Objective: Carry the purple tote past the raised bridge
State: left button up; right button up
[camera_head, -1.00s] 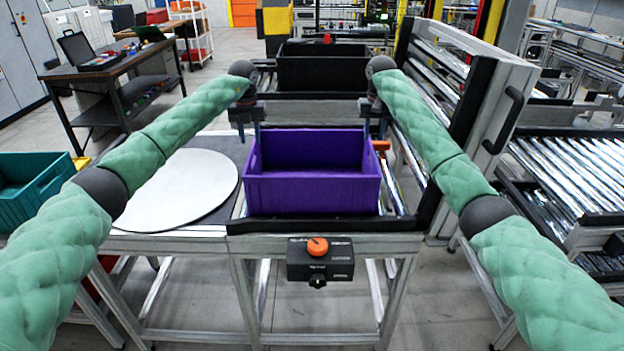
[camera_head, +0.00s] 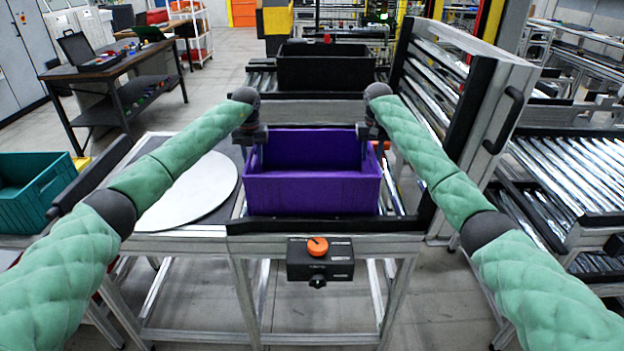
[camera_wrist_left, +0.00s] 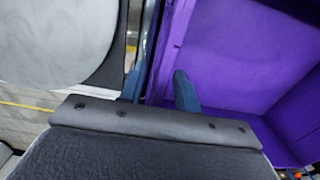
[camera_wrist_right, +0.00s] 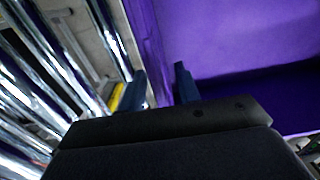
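The purple tote (camera_head: 312,194) sits upright and empty on the near conveyor stand, level in the head view. My left gripper (camera_head: 254,152) is at its left wall, with one finger outside and one inside. The left wrist view shows its fingers (camera_wrist_left: 158,85) apart, the tote wall between them. My right gripper (camera_head: 371,148) straddles the right wall the same way, and its fingers (camera_wrist_right: 160,82) are apart in the right wrist view. The raised bridge (camera_head: 436,80), a roller section with a black handle, stands tilted up to the right of the tote.
A black tote (camera_head: 325,70) stands on rollers behind the purple one. A round pale plate (camera_head: 195,190) lies to the left. A control box (camera_head: 320,262) with an orange knob hangs on the stand's front. A teal crate (camera_head: 30,190) is at far left; a roller conveyor (camera_head: 575,170) at right.

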pick_arm(q)
grip_shut()
pick_arm(e)
grip_shut()
jog(key=shift+r, duration=0.1)
dwell(1.1)
